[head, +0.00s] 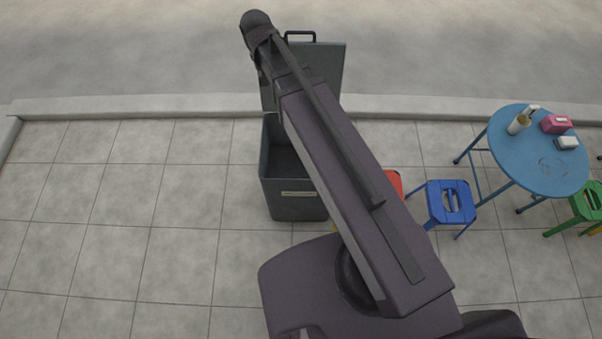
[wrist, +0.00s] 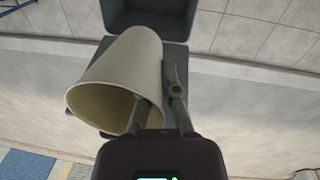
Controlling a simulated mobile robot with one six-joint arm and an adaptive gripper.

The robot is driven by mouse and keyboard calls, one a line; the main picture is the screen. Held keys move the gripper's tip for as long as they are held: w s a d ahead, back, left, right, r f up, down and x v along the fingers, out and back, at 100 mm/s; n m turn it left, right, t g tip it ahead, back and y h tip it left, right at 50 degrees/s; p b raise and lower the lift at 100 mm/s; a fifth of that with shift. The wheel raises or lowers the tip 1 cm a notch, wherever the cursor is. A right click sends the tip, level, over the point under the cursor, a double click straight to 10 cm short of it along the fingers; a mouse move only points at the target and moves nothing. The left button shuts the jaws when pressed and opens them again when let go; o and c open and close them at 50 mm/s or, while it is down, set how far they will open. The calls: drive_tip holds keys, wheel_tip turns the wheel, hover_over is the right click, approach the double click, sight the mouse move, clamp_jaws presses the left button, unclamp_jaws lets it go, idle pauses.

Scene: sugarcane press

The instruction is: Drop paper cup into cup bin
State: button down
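The paper cup (wrist: 125,70), a pale cream cone shape, is tilted in the wrist view with its open mouth toward the lower left. My gripper (wrist: 160,92) is closed at the cup's right side, with the cup wall between its two dark fingers. The cup bin (head: 294,200) is a dark grey box with a label on its front and its lid (head: 328,65) raised at the back. The bin's dark box (wrist: 150,17) also shows at the top of the wrist view, beyond the cup. In the head view my arm hides the gripper, the cup and part of the bin.
A round blue table (head: 540,172) stands at the right with a cream container (head: 518,123), a pink box (head: 556,124) and a small white item. A blue stool (head: 449,202), a green stool (head: 590,203) and a partly hidden red stool (head: 393,182) stand nearby. Tiled floor left of the bin is clear.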

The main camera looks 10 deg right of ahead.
wheel_tip(320, 180, up, 13)
drive_tip(key=p, duration=1.2)
drive_tip(key=shift+r, duration=0.15)
drive_tip(key=shift+s, duration=0.2)
